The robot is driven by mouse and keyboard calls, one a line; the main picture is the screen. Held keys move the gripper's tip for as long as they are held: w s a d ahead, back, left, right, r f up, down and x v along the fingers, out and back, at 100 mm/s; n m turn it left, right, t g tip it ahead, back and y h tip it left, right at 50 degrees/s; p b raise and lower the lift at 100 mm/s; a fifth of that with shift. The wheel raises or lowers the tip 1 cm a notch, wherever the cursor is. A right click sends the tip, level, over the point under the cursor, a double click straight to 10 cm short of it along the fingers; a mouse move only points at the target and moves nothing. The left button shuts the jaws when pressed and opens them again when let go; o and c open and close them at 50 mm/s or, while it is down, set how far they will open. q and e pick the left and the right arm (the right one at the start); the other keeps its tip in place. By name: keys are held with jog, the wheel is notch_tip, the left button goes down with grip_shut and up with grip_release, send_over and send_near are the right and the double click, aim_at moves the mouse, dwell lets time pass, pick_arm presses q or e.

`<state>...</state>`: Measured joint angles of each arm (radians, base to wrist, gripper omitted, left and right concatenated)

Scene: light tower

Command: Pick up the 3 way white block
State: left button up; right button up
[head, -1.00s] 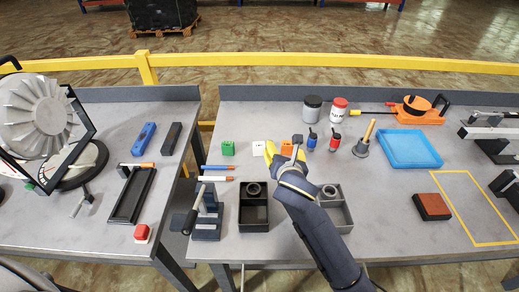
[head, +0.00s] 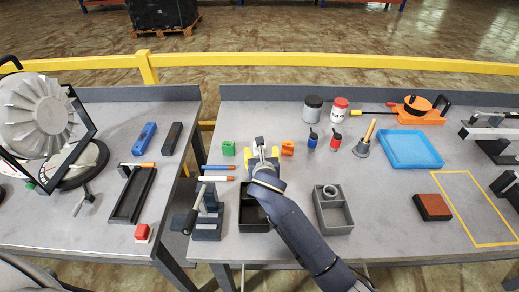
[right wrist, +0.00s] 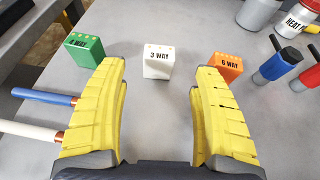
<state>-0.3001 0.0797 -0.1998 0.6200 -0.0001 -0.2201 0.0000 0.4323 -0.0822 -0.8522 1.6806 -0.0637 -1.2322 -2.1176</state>
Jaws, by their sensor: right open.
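The white block marked "3 WAY" (right wrist: 158,62) stands on the table in the right wrist view, centred ahead of my right gripper (right wrist: 158,85). The two yellow fingers are spread wide with nothing between them, and the block is just beyond their tips. In the head view my right gripper (head: 262,152) is over the block's place and mostly hides it. A green "4 WAY" block (right wrist: 90,48) stands to the left and an orange "6 WAY" block (right wrist: 228,67) to the right. My left gripper does not show.
Dark trays (head: 335,215) stand nearer the front edge.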

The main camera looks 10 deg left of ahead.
jog(key=shift+x, duration=3.4)
jog(key=shift+c, duration=0.5)
jog(key=c, duration=1.3)
